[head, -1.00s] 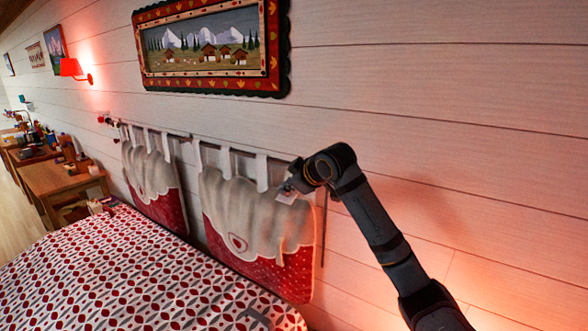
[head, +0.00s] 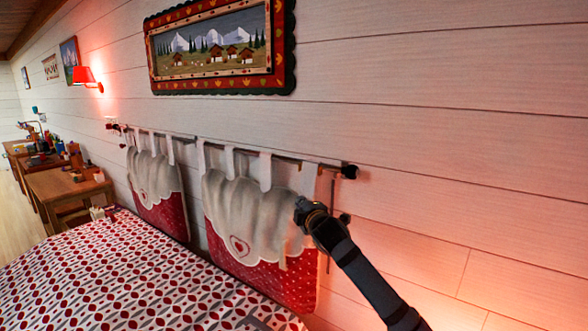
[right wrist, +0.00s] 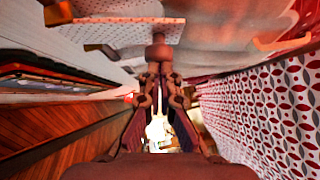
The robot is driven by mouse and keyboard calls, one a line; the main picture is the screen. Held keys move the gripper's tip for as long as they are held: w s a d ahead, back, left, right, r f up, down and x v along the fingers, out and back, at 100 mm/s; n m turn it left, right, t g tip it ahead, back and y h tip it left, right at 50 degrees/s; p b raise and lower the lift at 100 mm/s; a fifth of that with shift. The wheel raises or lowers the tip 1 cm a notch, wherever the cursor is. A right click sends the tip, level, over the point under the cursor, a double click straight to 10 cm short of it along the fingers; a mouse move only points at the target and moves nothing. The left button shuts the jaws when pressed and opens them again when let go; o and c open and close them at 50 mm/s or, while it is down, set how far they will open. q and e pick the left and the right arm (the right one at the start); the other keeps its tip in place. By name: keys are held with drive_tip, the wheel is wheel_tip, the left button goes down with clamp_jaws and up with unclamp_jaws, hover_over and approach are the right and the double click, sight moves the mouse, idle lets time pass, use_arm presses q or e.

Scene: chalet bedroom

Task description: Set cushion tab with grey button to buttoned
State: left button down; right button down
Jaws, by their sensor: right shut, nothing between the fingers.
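Two red-and-white cushions hang by white tabs from a rod on the wall. The near cushion (head: 225,215) has a heart patch, and its rightmost tab (head: 309,180) hangs from the rod near my right gripper (head: 299,212). The gripper is in front of the cushion's right part, below the rod, mostly hidden by its own wrist. I cannot make out a grey button or whether the tab is fastened. My left gripper is not in view.
The patterned bed (head: 120,275) lies below the cushions and also fills the right of the right wrist view (right wrist: 275,100). The rod ends in a dark knob (head: 349,171). A framed picture (head: 220,50) hangs above. The wall at right is clear.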

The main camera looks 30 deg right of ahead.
drive_tip(key=v, duration=0.7)
drive_tip(key=shift+s+a, duration=0.2)
idle(0.5)
